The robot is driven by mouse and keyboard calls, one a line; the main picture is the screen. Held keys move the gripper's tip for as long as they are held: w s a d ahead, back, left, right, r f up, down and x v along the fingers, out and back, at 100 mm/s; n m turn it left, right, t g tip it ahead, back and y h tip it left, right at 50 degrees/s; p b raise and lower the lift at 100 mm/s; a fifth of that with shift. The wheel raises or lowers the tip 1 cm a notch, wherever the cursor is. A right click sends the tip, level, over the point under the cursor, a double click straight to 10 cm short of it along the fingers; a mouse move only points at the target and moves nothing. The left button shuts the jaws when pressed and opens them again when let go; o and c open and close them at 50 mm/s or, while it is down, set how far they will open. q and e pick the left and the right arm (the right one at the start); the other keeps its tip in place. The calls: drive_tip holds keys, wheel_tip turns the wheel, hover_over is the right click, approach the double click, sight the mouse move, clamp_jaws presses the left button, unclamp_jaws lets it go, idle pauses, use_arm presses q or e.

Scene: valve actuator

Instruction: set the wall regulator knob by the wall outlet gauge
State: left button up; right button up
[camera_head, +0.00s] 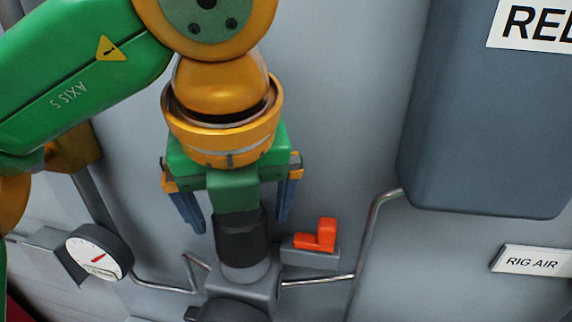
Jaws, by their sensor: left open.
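The regulator knob (240,238) is a black upright cylinder on a grey body (245,285) at the lower middle. My left gripper (239,224) is above it, pointing down and open. Its two blue fingers are spread either side of the knob, with a visible gap on each side. The green palm hides the knob's top. The outlet gauge (98,252) is a white dial with a red needle, at the lower left. The dial markings are too small to read. My right gripper is not in view.
A red lever (318,237) on a grey block sits just right of the knob. Thin metal pipes (318,279) run from the regulator to both sides. A large blue-grey box (480,110) is at the upper right, with a RIG AIR label (532,262) below.

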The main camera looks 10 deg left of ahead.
use_arm(q)
drive_tip(key=shift+s+r, duration=0.1)
drive_tip(key=shift+s, duration=0.1)
drive_tip(key=shift+c, duration=1.1)
drive_tip(key=c, duration=1.1)
drive_tip(key=shift+m, duration=0.4)
drive_tip(key=m+h, duration=0.1)
drive_tip(key=m, duration=0.1)
drive_tip(key=shift+m+b, duration=0.4)
drive_tip(key=m+h, duration=0.2)
drive_tip(key=m, duration=0.2)
drive_tip(key=shift+m, duration=0.3)
drive_tip(key=shift+m+g+h+p, duration=0.35)
drive_tip(key=shift+m+h, duration=0.45)
drive_tip(key=shift+m, duration=1.2)
